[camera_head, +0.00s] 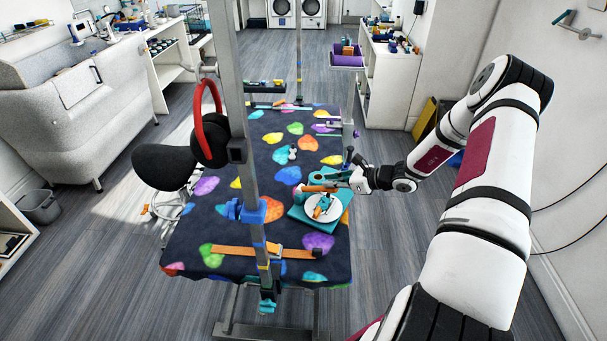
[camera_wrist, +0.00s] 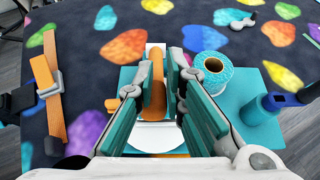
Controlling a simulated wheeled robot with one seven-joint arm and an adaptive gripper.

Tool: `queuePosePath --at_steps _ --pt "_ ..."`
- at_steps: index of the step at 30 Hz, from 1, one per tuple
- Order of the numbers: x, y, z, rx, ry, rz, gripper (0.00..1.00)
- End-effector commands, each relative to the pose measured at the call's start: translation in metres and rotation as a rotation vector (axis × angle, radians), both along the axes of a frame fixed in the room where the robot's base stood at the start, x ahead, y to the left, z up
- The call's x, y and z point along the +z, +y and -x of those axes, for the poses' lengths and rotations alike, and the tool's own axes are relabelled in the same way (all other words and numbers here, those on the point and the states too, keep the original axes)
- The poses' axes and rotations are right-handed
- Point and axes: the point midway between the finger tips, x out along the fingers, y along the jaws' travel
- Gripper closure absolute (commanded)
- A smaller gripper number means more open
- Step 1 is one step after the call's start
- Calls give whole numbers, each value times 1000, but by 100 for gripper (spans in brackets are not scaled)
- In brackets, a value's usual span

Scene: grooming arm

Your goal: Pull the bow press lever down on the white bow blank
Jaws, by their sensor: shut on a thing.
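The bow press stands on a teal base (camera_head: 299,213) near the right edge of the grooming table. Its orange lever (camera_head: 318,188) also shows in the wrist view (camera_wrist: 155,97), between my gripper's teal fingers. My gripper (camera_head: 354,178) comes in from the right, shut on the lever. A white round plate (camera_head: 334,214) lies on the base, and it shows below the lever in the wrist view (camera_wrist: 150,136). A white piece (camera_wrist: 154,47) shows behind the lever's far end. I cannot tell which white part is the bow blank, as the fingers hide much of the press.
An orange strap (camera_head: 240,251) crosses the table's near end. A metal post (camera_head: 247,130) rises at the table. The patterned tabletop (camera_head: 262,150) is mostly clear.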

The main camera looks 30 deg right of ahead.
Motion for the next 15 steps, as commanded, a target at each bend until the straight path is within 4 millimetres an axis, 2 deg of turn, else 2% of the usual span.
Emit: queuePosePath --at_steps 1,15 --pt "-4 5 3 9 4 -7 100" --pt "-9 6 5 12 3 -11 100"
